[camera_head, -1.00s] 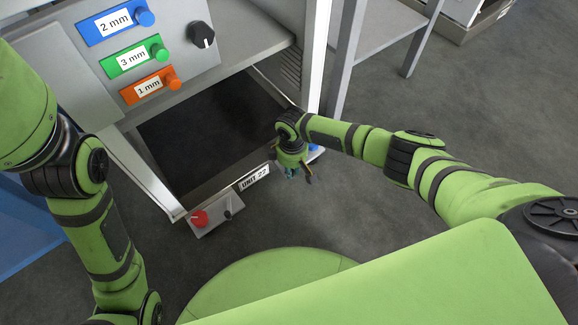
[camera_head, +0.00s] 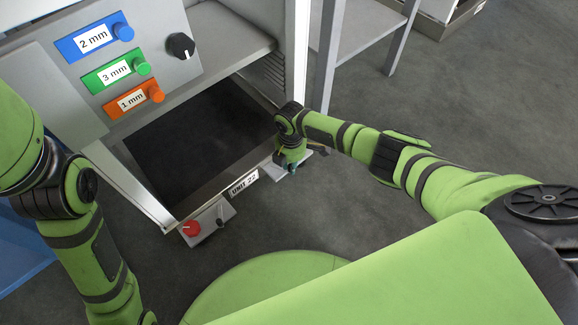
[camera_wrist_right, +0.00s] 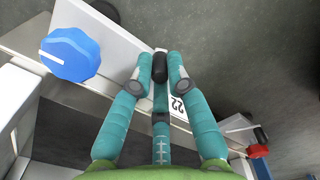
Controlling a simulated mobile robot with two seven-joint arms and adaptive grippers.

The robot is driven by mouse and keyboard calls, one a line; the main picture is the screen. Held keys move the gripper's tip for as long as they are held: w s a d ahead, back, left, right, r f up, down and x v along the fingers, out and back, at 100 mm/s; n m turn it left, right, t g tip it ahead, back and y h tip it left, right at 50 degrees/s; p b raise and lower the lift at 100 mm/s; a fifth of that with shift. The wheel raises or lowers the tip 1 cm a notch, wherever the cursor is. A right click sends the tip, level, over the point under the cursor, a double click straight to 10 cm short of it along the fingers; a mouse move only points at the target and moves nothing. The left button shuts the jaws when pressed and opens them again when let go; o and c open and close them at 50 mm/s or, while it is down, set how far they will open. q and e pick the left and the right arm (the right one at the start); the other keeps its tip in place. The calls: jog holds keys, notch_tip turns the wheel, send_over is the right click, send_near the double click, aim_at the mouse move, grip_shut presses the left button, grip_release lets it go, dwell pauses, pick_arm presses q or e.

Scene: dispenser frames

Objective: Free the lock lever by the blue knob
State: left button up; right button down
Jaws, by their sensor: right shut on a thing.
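In the right wrist view, the blue knob (camera_wrist_right: 69,54) sits on a light plate at the left. The lock lever's black grip (camera_wrist_right: 160,66) stands between the fingertips of my right gripper (camera_wrist_right: 159,80), which is shut on it. The lever's lower part is hidden by the fingers. In the head view my right gripper (camera_head: 292,164) is at the right front corner of the frame, over a small light plate; the blue knob is hidden there. My left arm shows at the left, but its gripper is out of view.
A red knob (camera_head: 192,229) and another black lever (camera_head: 220,222) sit at the frame's left front corner. The UNIT 22 label (camera_head: 244,183) is on the front edge between the corners. Above is a panel with an orange knob (camera_head: 156,95) and a black dial (camera_head: 181,46).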

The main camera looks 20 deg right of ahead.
jog(key=shift+w+d+n, duration=0.15)
jog(key=shift+n, duration=0.25)
jog(key=c, duration=1.2)
grip_release()
jog(key=shift+r, duration=0.55)
notch_tip(320, 180, up, 11)
jog(key=shift+f, duration=0.1)
